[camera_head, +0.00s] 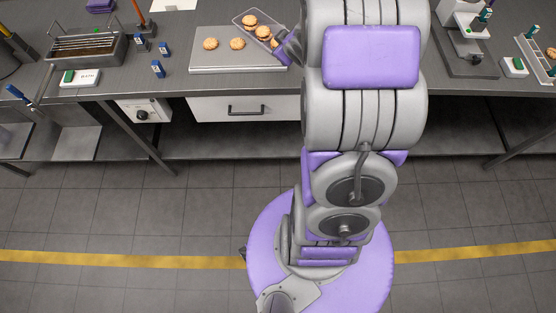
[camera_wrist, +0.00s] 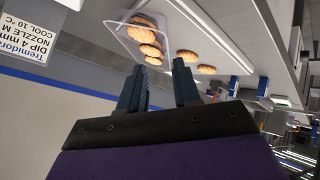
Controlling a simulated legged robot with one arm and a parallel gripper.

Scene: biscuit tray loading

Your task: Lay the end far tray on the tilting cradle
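A clear tray (camera_head: 238,19) with several round biscuits shows in the head view at the far right part of a pale grey board, set askew to it. My gripper (camera_head: 284,48) is at the tray's near right end. In the wrist view the two dark fingers (camera_wrist: 158,64) stand apart, and the near end of the clear tray (camera_wrist: 117,38) reaches their tips. Whether they clamp it is hidden. Two biscuits (camera_head: 224,44) lie outside the tray on the grey board (camera_head: 220,63). I cannot tell which object is the tilting cradle.
A metal pan with bars (camera_head: 62,62) and small blue blocks (camera_head: 157,69) stand at the left of the bench. A grey stand (camera_head: 465,62) and a white rack (camera_head: 533,62) stand at the right. My arm hides the middle of the bench.

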